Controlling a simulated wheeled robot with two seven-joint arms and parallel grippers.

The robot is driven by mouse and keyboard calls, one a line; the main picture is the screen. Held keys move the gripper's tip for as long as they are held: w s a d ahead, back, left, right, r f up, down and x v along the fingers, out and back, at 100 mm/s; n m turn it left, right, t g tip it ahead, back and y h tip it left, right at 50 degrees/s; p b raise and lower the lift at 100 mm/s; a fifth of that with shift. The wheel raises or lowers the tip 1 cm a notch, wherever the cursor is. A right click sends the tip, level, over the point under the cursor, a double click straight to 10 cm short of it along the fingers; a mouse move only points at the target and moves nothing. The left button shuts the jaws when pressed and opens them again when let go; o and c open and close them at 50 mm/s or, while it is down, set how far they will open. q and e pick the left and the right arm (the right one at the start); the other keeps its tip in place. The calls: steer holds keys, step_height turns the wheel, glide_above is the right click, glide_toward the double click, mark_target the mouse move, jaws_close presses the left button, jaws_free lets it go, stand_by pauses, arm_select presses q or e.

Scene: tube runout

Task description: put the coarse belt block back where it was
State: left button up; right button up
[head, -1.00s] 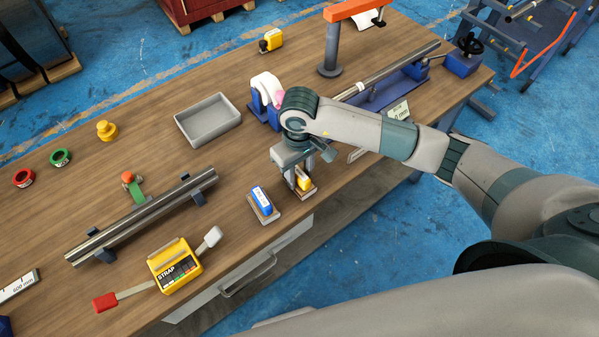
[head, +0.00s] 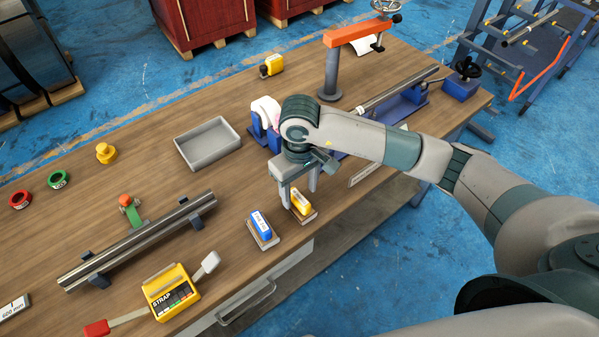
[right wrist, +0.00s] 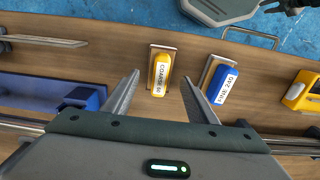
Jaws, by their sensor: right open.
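The coarse belt block (head: 301,202) is yellow with a white label. It lies on a small wooden holder (head: 308,218) at the table's front edge. In the right wrist view the coarse block (right wrist: 161,75) lies lengthwise on its holder (right wrist: 152,55), its label facing up. My right gripper (head: 299,198) is open, pointing down just above the coarse block. In the right wrist view the open fingers of the gripper (right wrist: 161,78) stand apart to either side of the block, with gaps visible. My left gripper is not in view.
A blue fine belt block (head: 261,222) sits on its own holder, close to the left. A grey tray (head: 210,145), a blue stand with a white and pink piece (head: 266,118), and a yellow strap tool (head: 170,293) are nearby.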

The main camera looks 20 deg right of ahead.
mark_target(299, 197)
step_height(299, 197, up, 8)
steer(key=b, duration=0.3)
steer(key=shift+r, duration=0.2)
stand_by(1.4)
